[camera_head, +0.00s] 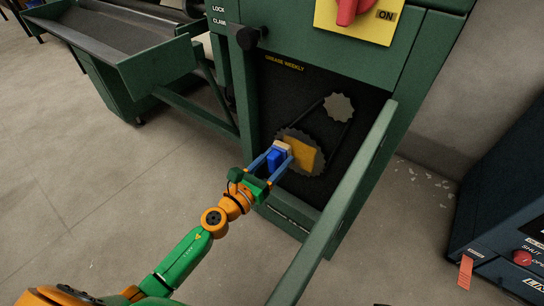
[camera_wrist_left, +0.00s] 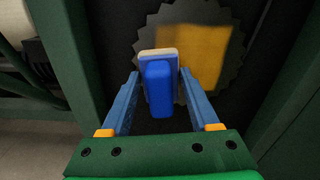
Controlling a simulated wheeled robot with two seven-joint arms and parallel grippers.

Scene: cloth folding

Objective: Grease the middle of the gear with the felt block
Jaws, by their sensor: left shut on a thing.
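The large dark toothed gear (camera_head: 318,164) is inside the open recess of the green machine. An amber-yellow patch (camera_head: 301,153) covers much of its face, and it also shows in the left wrist view (camera_wrist_left: 200,52). My left gripper (camera_head: 279,153) is shut on the felt block, which has a blue body (camera_head: 274,159) and a pale tan face (camera_head: 282,146). In the left wrist view the block (camera_wrist_left: 158,88) sits between the two blue fingers, its pale end towards the gear, left of the patch's middle. I cannot tell whether it touches the gear. My right gripper is not in view.
A smaller grey gear (camera_head: 339,107) sits above right of the large one. The open green door (camera_head: 335,208) stands along the recess's right side. A red switch on a yellow plate (camera_head: 330,14) is above. A green tray (camera_head: 115,45) is at left, a dark blue cabinet (camera_head: 510,190) at right.

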